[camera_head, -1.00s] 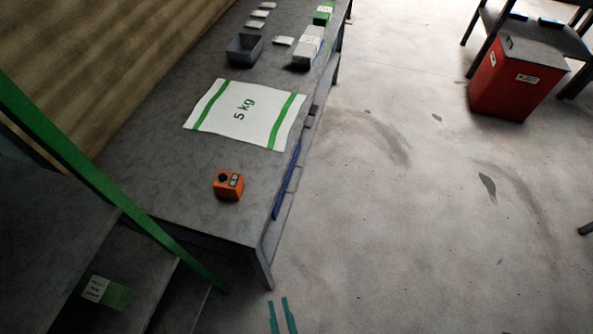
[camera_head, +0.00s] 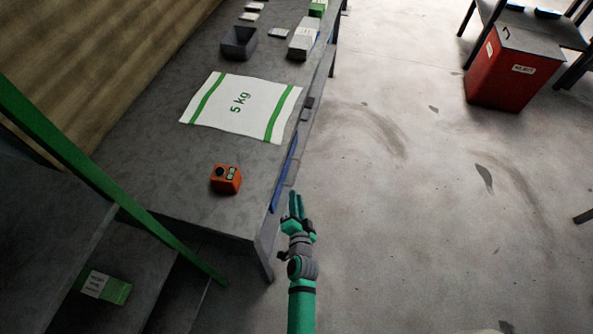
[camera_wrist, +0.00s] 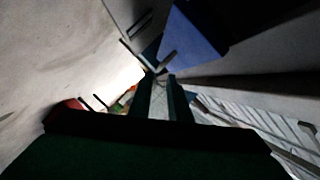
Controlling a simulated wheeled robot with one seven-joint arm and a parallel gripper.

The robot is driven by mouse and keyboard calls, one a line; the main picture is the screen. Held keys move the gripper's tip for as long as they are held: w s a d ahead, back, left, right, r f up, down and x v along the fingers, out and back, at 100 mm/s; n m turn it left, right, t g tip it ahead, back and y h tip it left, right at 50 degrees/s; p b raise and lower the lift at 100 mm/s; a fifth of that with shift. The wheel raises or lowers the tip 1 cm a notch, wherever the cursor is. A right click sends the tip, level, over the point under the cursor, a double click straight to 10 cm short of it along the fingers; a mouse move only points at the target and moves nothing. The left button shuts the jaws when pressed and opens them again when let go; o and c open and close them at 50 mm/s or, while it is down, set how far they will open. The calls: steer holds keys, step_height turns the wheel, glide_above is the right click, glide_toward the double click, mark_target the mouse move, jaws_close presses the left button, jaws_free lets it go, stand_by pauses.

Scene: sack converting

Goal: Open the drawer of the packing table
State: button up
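The packing table (camera_head: 160,170) is a long grey bench along the left. A blue drawer front (camera_head: 284,174) shows on its right side, under the top's edge, and looks closed. A blue panel also shows in the wrist view (camera_wrist: 190,42), with thin dark bars like handles (camera_wrist: 142,24) beside it. My gripper (camera_head: 296,198) is just off the near end of the blue front, on the aisle side. In the wrist view its two fingers (camera_wrist: 164,88) stand apart with a gap and nothing held between them. Whether a fingertip touches a handle cannot be told.
On the table lie a white 5 kg sack (camera_head: 232,100), an orange device (camera_head: 225,179), a grey bin (camera_head: 240,42) and a white box (camera_head: 303,40). A red bin (camera_head: 513,68) stands far right. The floor (camera_head: 410,220) right of the table is clear.

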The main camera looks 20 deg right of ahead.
mark_target(296, 170)
steer(key=shift+m, duration=0.3)
steer(key=x, duration=0.4)
steer(key=d+x, duration=0.1)
steer(key=x, duration=0.4)
steer(key=r+x, duration=0.1)
steer(key=x, duration=0.3)
steer(key=shift+w+d+f, duration=0.1)
steer(key=shift+w+d, duration=0.05)
steer(key=shift+d, duration=0.05)
steer(key=shift+c, duration=0.3)
jaws_close()
